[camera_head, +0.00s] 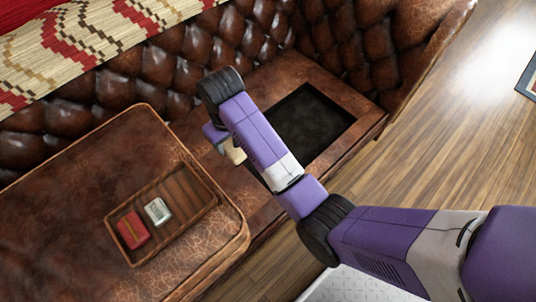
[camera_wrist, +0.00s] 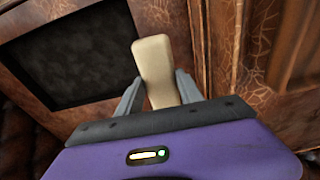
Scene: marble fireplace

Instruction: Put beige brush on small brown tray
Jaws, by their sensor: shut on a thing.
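The beige brush (camera_wrist: 153,65) is a pale, rounded block in the wrist view. It stands between the two grey fingers of my gripper (camera_wrist: 157,92), which is shut on it. In the head view, a bit of the beige brush (camera_head: 236,156) shows beneath my gripper (camera_head: 226,150), mostly hidden by my purple arm. The small brown tray (camera_head: 187,190) is a slatted wooden tray on the raised brown leather cushion. My gripper is to the upper right of this tray, apart from it.
A red item (camera_head: 133,230) and a pale small item (camera_head: 157,211) lie in the tray's lower-left part; its upper-right part is bare. A dark rectangular inset (camera_head: 314,120) lies in the leather seat at right. The tufted sofa back (camera_head: 150,75) stands behind.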

